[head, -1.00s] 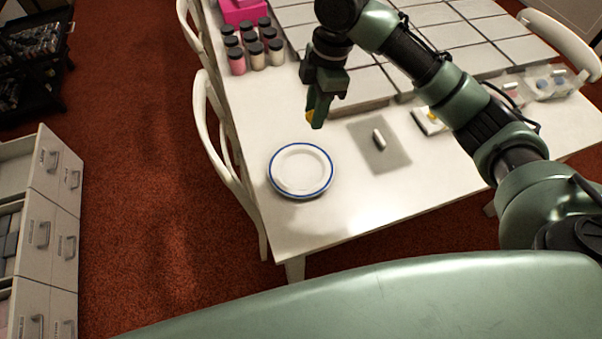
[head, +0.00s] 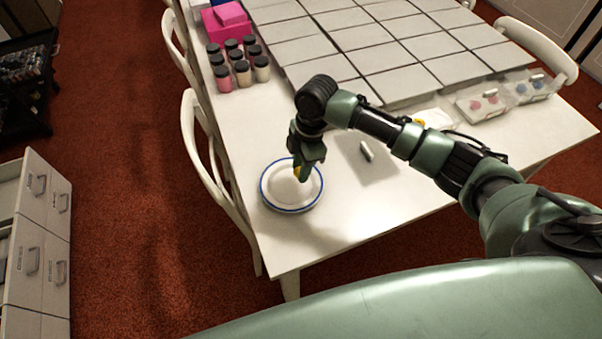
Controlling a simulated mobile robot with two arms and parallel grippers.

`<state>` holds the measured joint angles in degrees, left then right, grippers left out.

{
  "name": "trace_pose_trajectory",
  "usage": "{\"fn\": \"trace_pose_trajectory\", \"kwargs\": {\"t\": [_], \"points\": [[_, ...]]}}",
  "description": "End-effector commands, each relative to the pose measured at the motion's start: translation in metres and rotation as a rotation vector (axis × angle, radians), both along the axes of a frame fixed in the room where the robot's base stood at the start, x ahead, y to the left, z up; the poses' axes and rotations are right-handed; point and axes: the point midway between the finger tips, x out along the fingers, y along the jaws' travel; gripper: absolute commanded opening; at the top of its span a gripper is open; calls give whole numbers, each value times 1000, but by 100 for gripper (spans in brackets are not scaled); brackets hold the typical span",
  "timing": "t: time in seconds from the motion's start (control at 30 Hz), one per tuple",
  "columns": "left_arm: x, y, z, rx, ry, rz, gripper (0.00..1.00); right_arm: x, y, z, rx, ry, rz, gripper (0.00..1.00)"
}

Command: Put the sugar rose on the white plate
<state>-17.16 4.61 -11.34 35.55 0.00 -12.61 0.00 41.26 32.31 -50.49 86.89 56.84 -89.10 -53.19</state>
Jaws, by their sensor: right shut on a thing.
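The white plate (head: 275,192) with a blue rim lies near the table's left front edge. My right gripper (head: 301,173) is over the right part of the plate, pointing down, and partly covers it. It is shut on a small yellow thing, which looks like the sugar rose (head: 296,172); the fingers hide most of it. I cannot tell whether the rose touches the plate. My left gripper is not in view.
A small whitish cylinder (head: 366,151) lies on a grey mat right of the plate. Several dark-lidded jars (head: 242,73) and pink boxes (head: 226,22) stand at the back left. Grey square panels (head: 385,38) cover the back. The table front is clear.

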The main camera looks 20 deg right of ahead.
Motion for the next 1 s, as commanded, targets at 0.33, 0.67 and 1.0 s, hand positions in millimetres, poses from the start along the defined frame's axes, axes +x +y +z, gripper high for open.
{"fn": "trace_pose_trajectory", "kwargs": {"t": [0.33,0.67,1.0], "points": [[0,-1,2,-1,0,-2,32,-1,0,-34,-1,1,0,0],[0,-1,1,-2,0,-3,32,-1,0,-35,-1,1,0,51],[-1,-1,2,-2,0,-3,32,0,0,-32,-1,1,0,51]]}}
